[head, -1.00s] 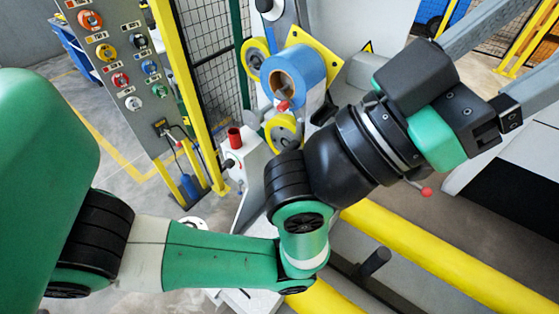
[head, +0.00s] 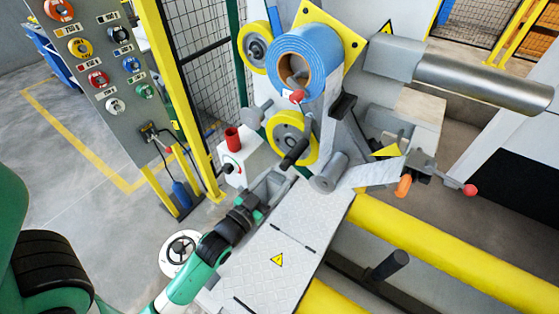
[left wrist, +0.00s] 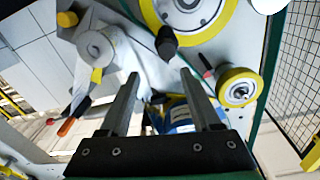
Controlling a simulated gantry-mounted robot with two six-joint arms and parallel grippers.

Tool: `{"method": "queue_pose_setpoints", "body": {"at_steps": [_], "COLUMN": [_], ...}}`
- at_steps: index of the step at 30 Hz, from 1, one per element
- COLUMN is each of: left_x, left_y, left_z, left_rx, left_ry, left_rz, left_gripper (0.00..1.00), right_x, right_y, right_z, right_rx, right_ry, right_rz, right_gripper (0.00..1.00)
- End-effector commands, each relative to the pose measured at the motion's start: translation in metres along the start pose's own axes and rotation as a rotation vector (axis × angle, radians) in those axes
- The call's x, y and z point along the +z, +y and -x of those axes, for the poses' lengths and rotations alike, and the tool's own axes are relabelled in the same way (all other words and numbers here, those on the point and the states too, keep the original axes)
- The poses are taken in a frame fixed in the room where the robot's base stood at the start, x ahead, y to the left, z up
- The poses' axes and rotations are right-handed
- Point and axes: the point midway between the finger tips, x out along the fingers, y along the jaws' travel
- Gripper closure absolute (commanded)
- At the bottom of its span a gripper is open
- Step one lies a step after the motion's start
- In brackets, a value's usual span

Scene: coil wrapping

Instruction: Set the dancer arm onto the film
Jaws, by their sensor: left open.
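The blue film roll (head: 305,60) hangs on the upright. A pale strip of film (head: 328,120) runs down from it to a grey roller (head: 332,170). A yellow-rimmed roller (head: 287,135) with a black handle (head: 295,153) sits below the roll; this looks like the dancer arm. My left gripper (head: 279,182) is below and left of that handle, open and empty. In the left wrist view, my left gripper (left wrist: 158,75) points toward the black handle (left wrist: 166,42), which lies beyond the fingertips and apart from them. My right gripper is out of view.
A red-tipped lever (head: 297,97) is at the roll's front. A white box with a red cap (head: 233,135) stands left. The control panel (head: 110,65) is farther left. A yellow rail (head: 430,252) crosses at lower right. The tread plate (head: 275,240) is clear.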

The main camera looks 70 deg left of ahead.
Motion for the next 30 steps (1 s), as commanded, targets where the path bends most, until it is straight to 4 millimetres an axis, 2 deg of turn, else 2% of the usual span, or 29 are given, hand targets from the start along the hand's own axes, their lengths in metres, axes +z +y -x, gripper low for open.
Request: {"method": "queue_pose_setpoints", "body": {"at_steps": [1,2,7,10,22,26,30], "left_x": [0.016,0.02,0.018,0.019,0.021,0.022,0.021], "left_y": [-0.007,-0.01,-0.014,-0.014,-0.017,-0.018,-0.018], "left_z": [0.007,0.009,0.006,-0.003,-0.086,-0.103,-0.109], "left_rx": [-0.019,-0.027,-0.036,-0.036,-0.036,-0.035,-0.035], "left_ry": [-0.027,-0.036,-0.034,-0.033,-0.031,-0.032,-0.033], "left_rz": [-0.001,-0.002,-0.001,-0.001,-0.001,-0.001,-0.001], "left_gripper": [0.36,0.36,0.36,0.36,0.36,0.36,0.36], "right_x": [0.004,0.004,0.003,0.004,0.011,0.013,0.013], "right_y": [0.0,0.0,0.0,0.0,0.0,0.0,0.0], "right_z": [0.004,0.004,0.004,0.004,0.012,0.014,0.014], "right_rx": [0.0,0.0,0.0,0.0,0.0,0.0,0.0], "right_ry": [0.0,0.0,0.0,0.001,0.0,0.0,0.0], "right_rz": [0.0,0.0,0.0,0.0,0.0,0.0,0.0], "right_gripper": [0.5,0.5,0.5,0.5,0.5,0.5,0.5]}}
